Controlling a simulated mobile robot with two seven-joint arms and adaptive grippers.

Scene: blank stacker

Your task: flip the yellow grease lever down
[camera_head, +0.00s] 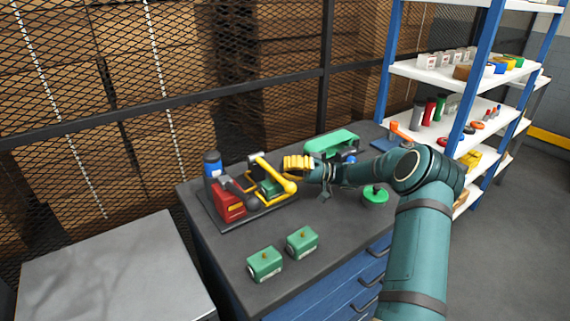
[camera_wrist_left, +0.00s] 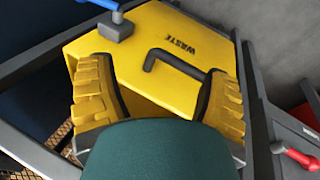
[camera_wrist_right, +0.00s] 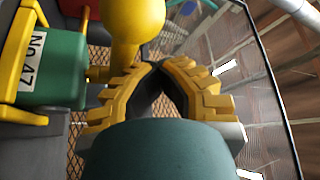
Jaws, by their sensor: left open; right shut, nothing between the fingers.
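A yellow lever-like bar (camera_head: 275,172) slants across the machine on the dark bench, from a pale upper end to a rounded lower end. I cannot tell for sure that it is the grease lever. A yellow rounded end on a thick stem (camera_wrist_right: 130,20) shows close up in the right wrist view, just left of the fingertips. My right gripper (camera_head: 298,163) is shut and empty, just above and right of the bar; contact is unclear. Its tips (camera_wrist_right: 160,66) meet in the right wrist view. My left gripper (camera_wrist_left: 158,78) is open and empty, outside the head view.
The machine carries a red box (camera_head: 228,204), a blue-topped cylinder (camera_head: 212,164) and a green block (camera_wrist_right: 52,68). Two green blocks (camera_head: 265,264) stand at the bench front. A green tray (camera_head: 332,143) lies behind. A yellow waste bin (camera_wrist_left: 140,60) faces my left gripper.

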